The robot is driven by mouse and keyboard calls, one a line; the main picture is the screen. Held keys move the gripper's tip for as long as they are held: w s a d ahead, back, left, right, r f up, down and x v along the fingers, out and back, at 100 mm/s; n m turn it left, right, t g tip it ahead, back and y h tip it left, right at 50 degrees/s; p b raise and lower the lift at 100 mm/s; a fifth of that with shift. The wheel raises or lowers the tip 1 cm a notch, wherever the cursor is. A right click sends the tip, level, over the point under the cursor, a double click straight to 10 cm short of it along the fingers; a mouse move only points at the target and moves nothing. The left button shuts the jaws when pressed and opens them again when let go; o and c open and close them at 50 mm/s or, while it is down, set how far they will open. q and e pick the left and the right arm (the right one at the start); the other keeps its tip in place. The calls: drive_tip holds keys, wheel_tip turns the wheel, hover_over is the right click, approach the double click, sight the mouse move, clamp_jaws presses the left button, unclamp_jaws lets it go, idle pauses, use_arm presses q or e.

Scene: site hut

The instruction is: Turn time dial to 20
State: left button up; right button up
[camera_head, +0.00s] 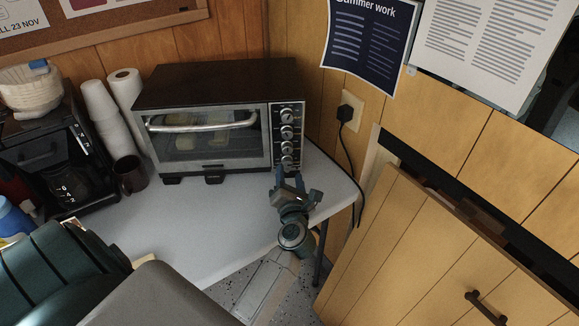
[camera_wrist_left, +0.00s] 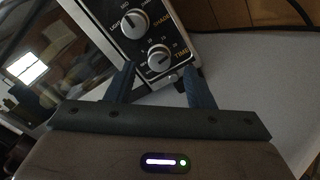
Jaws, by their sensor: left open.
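The toaster oven (camera_head: 205,85) stands on the white counter with its door shut. A column of round silver knobs runs down its black right-hand panel. The time dial (camera_head: 287,162) is the lowest knob. In the left wrist view the time dial (camera_wrist_left: 159,57), labelled TIME, sits just beyond my fingertips, centred between them. Its exact setting is too small to read. My left gripper (camera_head: 289,178) is open and empty, in front of the panel's lower end. In the left wrist view its two blue fingers (camera_wrist_left: 160,75) stand apart, with no visible grip on the dial. My right gripper is out of view.
A dark mug (camera_head: 130,175), stacked white cups (camera_head: 103,115), a paper roll (camera_head: 126,90) and a coffee maker (camera_head: 50,155) stand left of the oven. A black cord (camera_head: 347,150) hangs at right. The counter (camera_head: 205,215) before the oven is mostly clear.

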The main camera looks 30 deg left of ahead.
sight(288, 165)
use_arm(q)
drive_tip(key=x, duration=0.2)
drive_tip(key=shift+w+a, duration=0.25)
drive_tip(key=shift+w, duration=0.05)
drive_tip(key=shift+w+a, duration=0.45)
drive_tip(key=shift+w, duration=0.05)
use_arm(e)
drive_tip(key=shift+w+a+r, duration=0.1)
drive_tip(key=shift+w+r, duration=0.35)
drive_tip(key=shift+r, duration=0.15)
use_arm(q)
drive_tip(key=c, duration=1)
drive_tip(key=shift+m+p, duration=0.7)
drive_tip(key=shift+p, duration=0.25)
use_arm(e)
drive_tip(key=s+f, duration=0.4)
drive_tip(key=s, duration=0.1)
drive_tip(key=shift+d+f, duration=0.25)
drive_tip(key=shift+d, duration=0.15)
use_arm(q)
drive_tip(key=o, duration=1)
